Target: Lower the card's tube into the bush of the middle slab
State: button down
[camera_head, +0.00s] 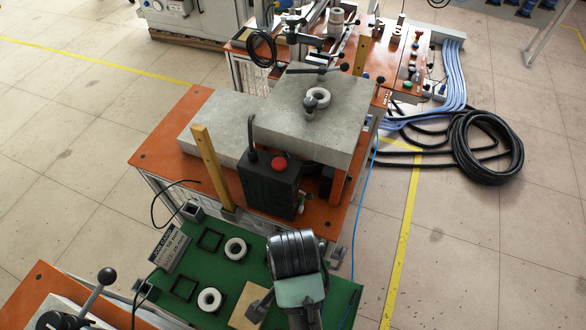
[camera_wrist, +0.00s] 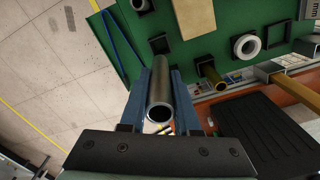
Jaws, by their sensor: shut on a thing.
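In the wrist view, my gripper (camera_wrist: 161,78) is shut on a steel tube (camera_wrist: 160,95), which lies lengthwise between its two blue fingers with its open end towards the camera. The tube is held over the edge of a green bench. The card (camera_head: 169,249) stands at that bench's left side; its print is too small to read surely.
The green bench (camera_head: 320,276) bears white rings (camera_head: 236,249), dark square frames (camera_head: 211,240) and a wooden plate (camera_head: 246,306). A brass-coloured tube (camera_wrist: 213,77) stands near its edge. A black box with a red button (camera_head: 270,185) and a yellow post (camera_head: 206,160) rise before the slabs.

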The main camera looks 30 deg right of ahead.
notch_tip(320, 180, up, 5)
jog(key=p, duration=0.5)
dwell(0.3)
